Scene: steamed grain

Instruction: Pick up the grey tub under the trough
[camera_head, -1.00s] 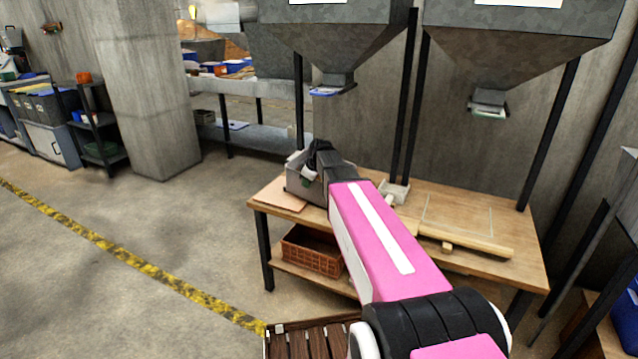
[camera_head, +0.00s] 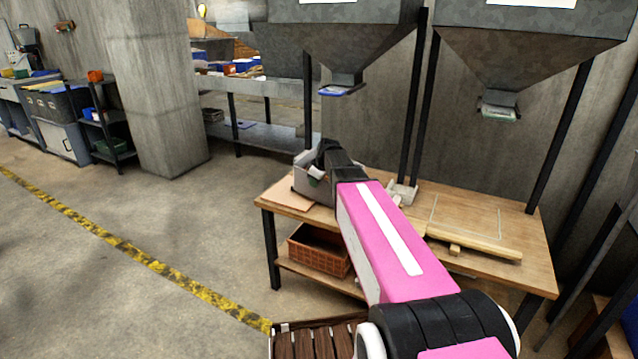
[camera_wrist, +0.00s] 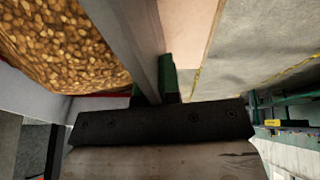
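The grey tub (camera_head: 308,184) stands on the left end of the wooden table, below and slightly left of the left hopper's outlet (camera_head: 341,89). In the wrist view its grey wall (camera_wrist: 128,40) runs down between my gripper's green finger pads, with brown grain (camera_wrist: 60,45) inside to the left. My gripper (camera_wrist: 154,88) straddles this wall, a pad close against each side, and looks shut on it. In the head view my gripper (camera_head: 322,160) is at the tub's top edge, and my arm hides the tub's right part.
A flat tan board (camera_head: 288,199) lies by the tub at the table's (camera_head: 480,240) left edge. A small whitish block (camera_head: 402,192) and a wooden bar (camera_head: 475,245) lie to the right. An orange-brown basket (camera_head: 320,252) is on the lower shelf. Open floor lies left.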

